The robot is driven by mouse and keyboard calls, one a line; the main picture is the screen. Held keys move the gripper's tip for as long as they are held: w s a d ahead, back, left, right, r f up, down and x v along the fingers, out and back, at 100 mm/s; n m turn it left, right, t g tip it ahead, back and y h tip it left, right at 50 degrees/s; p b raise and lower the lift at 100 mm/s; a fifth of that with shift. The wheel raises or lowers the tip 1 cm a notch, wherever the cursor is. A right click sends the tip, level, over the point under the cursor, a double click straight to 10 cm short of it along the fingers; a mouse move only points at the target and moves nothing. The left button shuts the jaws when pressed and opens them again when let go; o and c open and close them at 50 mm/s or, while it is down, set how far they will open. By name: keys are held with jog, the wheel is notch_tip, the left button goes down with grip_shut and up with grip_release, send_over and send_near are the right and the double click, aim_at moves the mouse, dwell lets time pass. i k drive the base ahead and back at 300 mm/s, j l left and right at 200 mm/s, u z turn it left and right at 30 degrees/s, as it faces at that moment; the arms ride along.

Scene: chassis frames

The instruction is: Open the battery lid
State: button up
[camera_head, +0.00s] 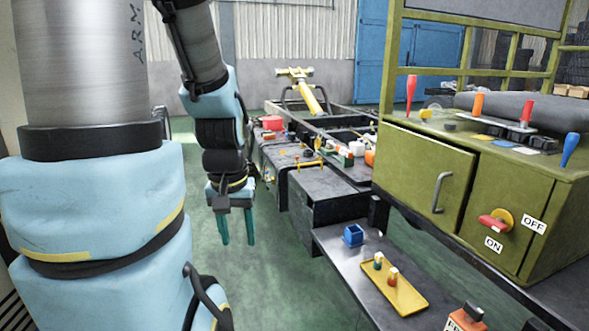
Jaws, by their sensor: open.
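My gripper (236,229) hangs pointing down left of the chassis (262,152), its two teal fingers apart with nothing between them. A dark box with a flat top (335,184) sits on the near side of the chassis, to the right of my gripper. A small yellow bar (308,164) shows by the box's far-left edge. No label marks the battery, so I cannot tell for certain which part is its lid.
A dark shelf (345,262) holds a blue open cube (353,235) and a yellow tray (408,297) with small coloured pieces. A red switch (495,222) sits on the cabinet beside ON and OFF labels. Clear green floor (275,290) lies below my gripper.

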aim_at(319, 183)
jog(key=i, duration=1.3)
jog(key=i+l+u, duration=0.1)
jog(key=i, duration=1.15)
